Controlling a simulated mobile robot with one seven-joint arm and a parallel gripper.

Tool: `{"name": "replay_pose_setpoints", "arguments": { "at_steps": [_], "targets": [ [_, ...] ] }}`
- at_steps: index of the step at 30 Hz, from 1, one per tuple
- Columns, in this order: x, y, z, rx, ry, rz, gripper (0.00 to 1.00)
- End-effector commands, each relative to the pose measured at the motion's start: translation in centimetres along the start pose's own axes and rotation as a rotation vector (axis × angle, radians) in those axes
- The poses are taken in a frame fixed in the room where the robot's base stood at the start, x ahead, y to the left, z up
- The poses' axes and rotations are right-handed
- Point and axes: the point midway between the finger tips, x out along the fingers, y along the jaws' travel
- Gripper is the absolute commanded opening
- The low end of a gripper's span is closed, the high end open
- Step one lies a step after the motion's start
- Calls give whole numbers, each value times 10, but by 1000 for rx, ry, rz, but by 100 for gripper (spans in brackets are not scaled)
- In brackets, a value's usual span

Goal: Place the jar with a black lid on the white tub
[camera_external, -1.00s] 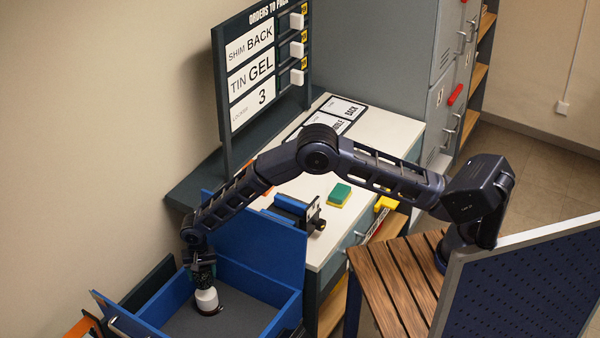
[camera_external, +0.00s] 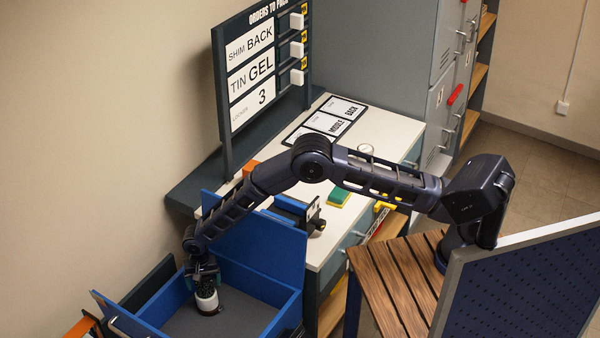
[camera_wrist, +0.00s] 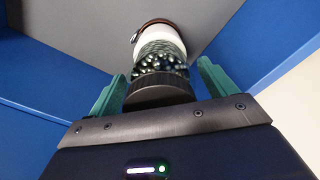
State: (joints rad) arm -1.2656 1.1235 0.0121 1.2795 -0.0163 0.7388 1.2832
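The jar (camera_wrist: 163,62) has a dark ribbed lid (camera_wrist: 158,88) and clear glass with dark bits inside. In the wrist view it stands in line with the white tub (camera_wrist: 160,38), which shows beyond it with a brown band at its far end. In the external view the jar (camera_external: 206,289) overlaps the upper part of the tub (camera_external: 208,304); I cannot tell whether it rests there. My gripper (camera_wrist: 163,80) has its green fingers on either side of the lid. Narrow gaps seem to show, but contact is unclear. The gripper (camera_external: 203,277) is directly above in the external view.
To the right, a white worktop (camera_external: 375,140) holds a green and yellow sponge (camera_external: 339,196). An order board (camera_external: 262,65) stands behind.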

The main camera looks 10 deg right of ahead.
Motion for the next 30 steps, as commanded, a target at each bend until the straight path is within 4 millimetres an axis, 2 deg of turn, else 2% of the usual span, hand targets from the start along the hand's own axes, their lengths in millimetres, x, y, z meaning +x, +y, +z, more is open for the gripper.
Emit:
{"name": "replay_pose_setpoints", "arguments": {
  "at_steps": [8, 13, 17, 24, 30],
  "targets": [
    [-1, 0, 0, 0, 0, 0, 86],
    [-11, -1, 0, 0, 1, -2, 86],
    [-31, -1, 0, 0, 1, -3, 86],
    [-78, -1, 0, -1, 1, -2, 86],
    [-108, -1, 0, 0, 1, -2, 86]
  ]
}}
